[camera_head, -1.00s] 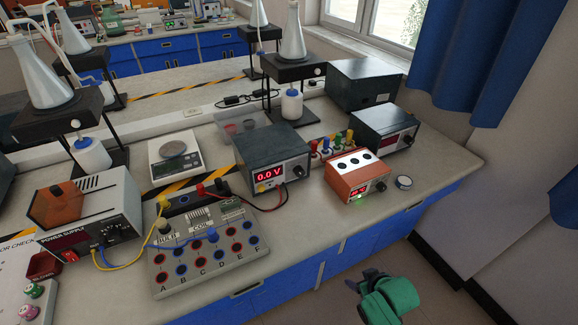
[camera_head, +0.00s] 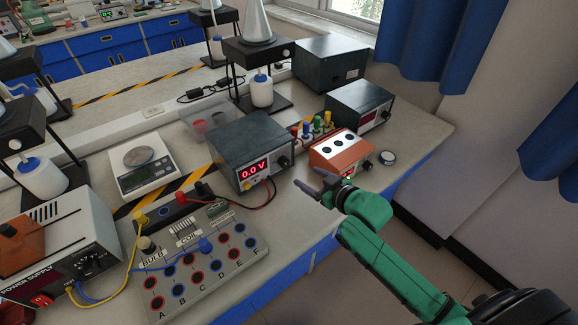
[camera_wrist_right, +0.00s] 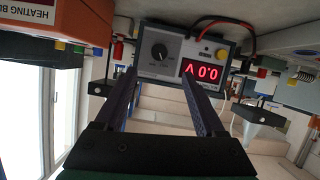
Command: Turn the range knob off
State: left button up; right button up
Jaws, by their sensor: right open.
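The range knob (camera_head: 283,161) is a round black dial on the front of a dark-topped meter (camera_head: 248,147) whose red display reads 0.0 V. In the right wrist view the meter appears upside down, and the knob (camera_wrist_right: 160,52) lies just beyond my fingertips with a pale pointer mark on it. My left gripper is out of view.
An orange heating block (camera_head: 340,152) stands close beside my right gripper. A red and black lead (camera_head: 265,195) loops from the meter to the circuit board (camera_head: 195,262). A grey power supply (camera_head: 60,255) and scale (camera_head: 140,170) stand left. Floor is open in front of the bench.

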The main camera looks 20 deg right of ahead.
aim_at(287, 165)
jog(key=x, duration=1.1)
jog(key=shift+d, duration=0.1)
grip_shut()
